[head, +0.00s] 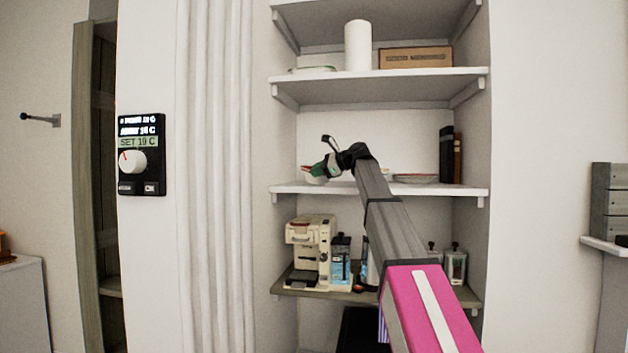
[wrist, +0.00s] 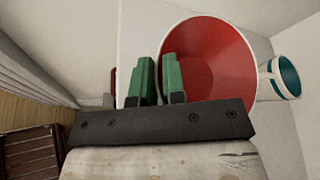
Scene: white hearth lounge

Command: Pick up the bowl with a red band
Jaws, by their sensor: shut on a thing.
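A bowl (wrist: 210,65) with a red inside and a pale rim fills the upper middle of the wrist view. My gripper (wrist: 158,80) has its two green fingers close together at the bowl's left rim, with the wall between them. The lower part of the bowl is hidden behind the gripper. In the head view my gripper (head: 318,168) is at the left end of the middle shelf, with the white bowl (head: 315,178) small beneath it. I cannot see a band on its outside.
A white cup with a teal inside (wrist: 287,76) stands beside the bowl. A shallow dish with a reddish edge (head: 415,179) and dark upright books (head: 447,155) are farther right on the middle shelf (head: 460,191). A coffee machine (head: 308,250) stands below; another shelf (head: 400,88) is above.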

